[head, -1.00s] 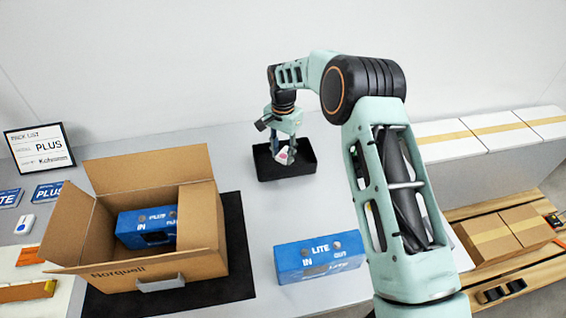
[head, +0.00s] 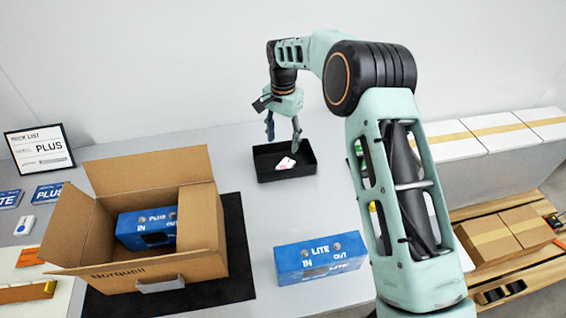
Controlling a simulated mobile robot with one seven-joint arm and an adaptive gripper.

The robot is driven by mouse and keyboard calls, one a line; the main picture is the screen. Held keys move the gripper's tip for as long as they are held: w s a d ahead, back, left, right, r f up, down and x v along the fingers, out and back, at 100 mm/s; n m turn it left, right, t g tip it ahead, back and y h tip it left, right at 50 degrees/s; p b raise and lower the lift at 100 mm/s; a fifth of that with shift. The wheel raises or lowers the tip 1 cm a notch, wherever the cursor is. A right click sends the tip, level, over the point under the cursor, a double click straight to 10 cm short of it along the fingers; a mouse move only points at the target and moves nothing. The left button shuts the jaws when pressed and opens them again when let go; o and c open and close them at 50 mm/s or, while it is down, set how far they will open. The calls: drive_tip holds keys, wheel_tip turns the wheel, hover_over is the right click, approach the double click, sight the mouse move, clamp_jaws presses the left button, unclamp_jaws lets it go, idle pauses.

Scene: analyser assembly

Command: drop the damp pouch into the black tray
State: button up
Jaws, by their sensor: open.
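The black tray (head: 272,177) stands on the grey table at the back centre. The pouch (head: 286,163), small and white with a pink patch, lies inside the tray, toward its right part. My gripper (head: 283,138) is open and empty above the tray's back part, its two fingers spread wide. The fingers are apart from the pouch. Whether the pouch is damp cannot be told.
An open cardboard box (head: 150,262) holding a blue PLUS unit (head: 147,229) stands on a dark mat (head: 238,265) at left. A blue LITE unit (head: 320,258) stands in front of the tray. White boxes (head: 470,150) line the right side.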

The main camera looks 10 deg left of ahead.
wheel_tip(320, 180, up, 6)
drive_tip(key=shift+f, duration=0.2)
idle(0.3)
